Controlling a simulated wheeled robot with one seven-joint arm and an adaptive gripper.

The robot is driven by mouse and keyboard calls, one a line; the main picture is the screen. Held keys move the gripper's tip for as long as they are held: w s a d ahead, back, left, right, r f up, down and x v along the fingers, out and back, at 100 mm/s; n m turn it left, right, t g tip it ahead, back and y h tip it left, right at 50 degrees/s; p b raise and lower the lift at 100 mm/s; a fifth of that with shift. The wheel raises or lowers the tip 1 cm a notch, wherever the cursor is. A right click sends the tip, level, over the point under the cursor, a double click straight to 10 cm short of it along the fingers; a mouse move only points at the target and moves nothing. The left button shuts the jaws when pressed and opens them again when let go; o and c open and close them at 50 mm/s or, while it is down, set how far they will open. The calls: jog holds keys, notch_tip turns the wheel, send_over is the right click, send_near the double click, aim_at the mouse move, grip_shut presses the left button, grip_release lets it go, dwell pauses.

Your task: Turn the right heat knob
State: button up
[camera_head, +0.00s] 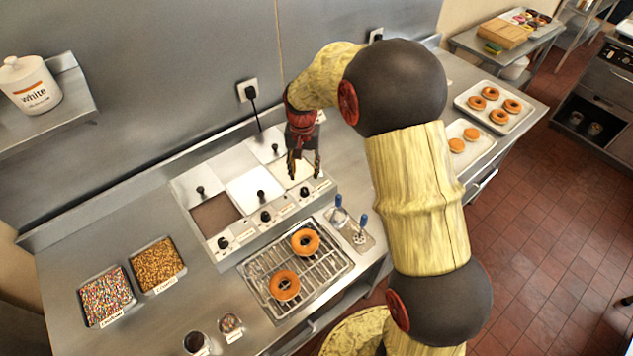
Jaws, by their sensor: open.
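A warmer unit with three wells (252,232) stands on the steel counter, with black heat knobs along its sloped front. The right heat knob (304,192) is at the right end of that row. The middle knob (265,216) and the left knob (222,243) are to its left. My gripper (304,168) points down over the right well, and its two dark fingers are apart with nothing visible between them. In the picture the fingertips are just above the right knob; I cannot tell the exact gap, but no grip on it shows.
A wire rack with two donuts (323,267) lies in front of the warmer. Blue-handled tools (339,216) stand right of the rack. Sprinkle trays (107,297) are at the left. Donut trays (515,107) are at the right. A plug and cord (250,92) are on the wall behind.

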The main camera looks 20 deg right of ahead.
aim_at(304, 189)
jog(key=shift+s+a+f, duration=0.15)
jog(key=shift+s+f, duration=0.1)
jog(key=shift+s, duration=0.1)
jog(key=shift+a+f, duration=0.25)
jog(key=shift+f, duration=0.05)
jog(key=shift+d+f, duration=0.1)
jog(key=shift+f, duration=3.4)
jog(key=shift+c, duration=1)
grip_shut()
